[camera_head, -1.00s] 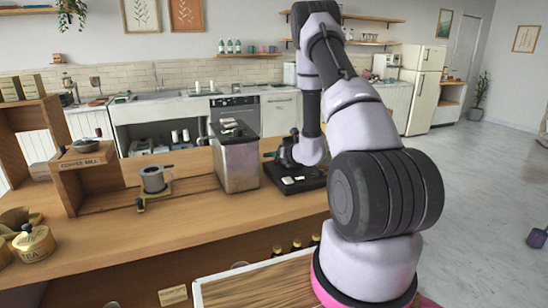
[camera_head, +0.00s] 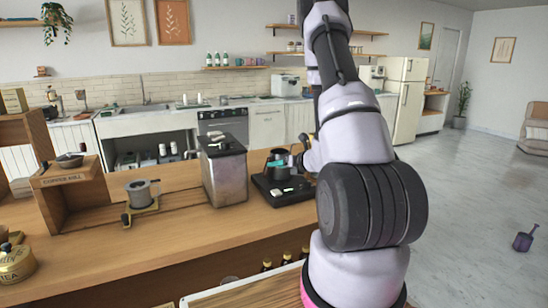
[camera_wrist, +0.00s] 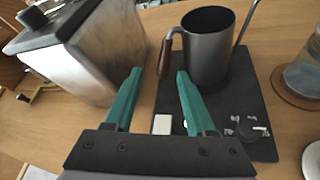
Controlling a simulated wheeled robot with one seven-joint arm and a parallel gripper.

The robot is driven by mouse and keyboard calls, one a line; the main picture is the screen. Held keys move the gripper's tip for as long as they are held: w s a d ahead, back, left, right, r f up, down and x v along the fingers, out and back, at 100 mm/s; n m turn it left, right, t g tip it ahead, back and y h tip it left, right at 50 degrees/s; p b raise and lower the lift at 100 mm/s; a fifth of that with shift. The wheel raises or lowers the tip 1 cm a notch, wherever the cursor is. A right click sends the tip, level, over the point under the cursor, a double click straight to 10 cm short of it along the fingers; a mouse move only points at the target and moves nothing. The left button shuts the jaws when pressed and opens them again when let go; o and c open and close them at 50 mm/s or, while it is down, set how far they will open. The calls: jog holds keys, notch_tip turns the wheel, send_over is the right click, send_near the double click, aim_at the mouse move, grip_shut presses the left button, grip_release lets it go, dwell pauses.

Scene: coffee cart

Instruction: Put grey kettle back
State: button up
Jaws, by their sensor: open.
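The grey kettle (camera_head: 279,160) stands upright on a flat black base plate (camera_head: 268,197) on the wooden counter. In the wrist view the kettle (camera_wrist: 206,52) is at the top, with its thin spout to the right and its brown handle (camera_wrist: 166,54) to the left. The base plate (camera_wrist: 238,95) extends below it. My gripper (camera_wrist: 158,73) is open, and its teal fingers point toward the handle. The handle appears between and just beyond the fingertips, and the jaws are not closed on it. My arm hides part of the gripper in the head view.
A metal box with a dark lid (camera_head: 226,175) stands close left of the plate; it also shows in the wrist view (camera_wrist: 95,50). A glass vessel on a round coaster (camera_wrist: 290,88) is to the right. A grey cup on a stand (camera_head: 140,195) is farther left.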

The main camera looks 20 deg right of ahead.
jog(key=s+a+r+n+g+y, duration=0.2)
jog(key=s+a+r+n+y, duration=0.1)
jog(key=a+r+n, duration=0.4)
jog(key=s+a+r+n+g+y, duration=0.25)
jog(key=a+r+n+y, duration=0.2)
jog(key=a+r, duration=0.45)
jog(key=s+a+r+n+g+h, duration=0.2)
jog(key=s+a+r+n+g, duration=0.2)
jog(key=s+r+n, duration=0.45)
jog(key=s+d+r+n+t+h, duration=0.1)
jog(key=s+d+r+n+h, duration=0.2)
jog(key=s+n, duration=0.3)
jog(key=s+d+r+n+t+h, duration=0.2)
jog(key=s+d+r+n+h, duration=0.1)
jog(key=s+n, duration=0.3)
jog(key=shift+s+d+n+h, duration=0.2)
jog(key=shift+s+n+h, duration=0.2)
jog(key=shift+s+h, duration=0.45)
jog(key=shift+s, duration=0.1)
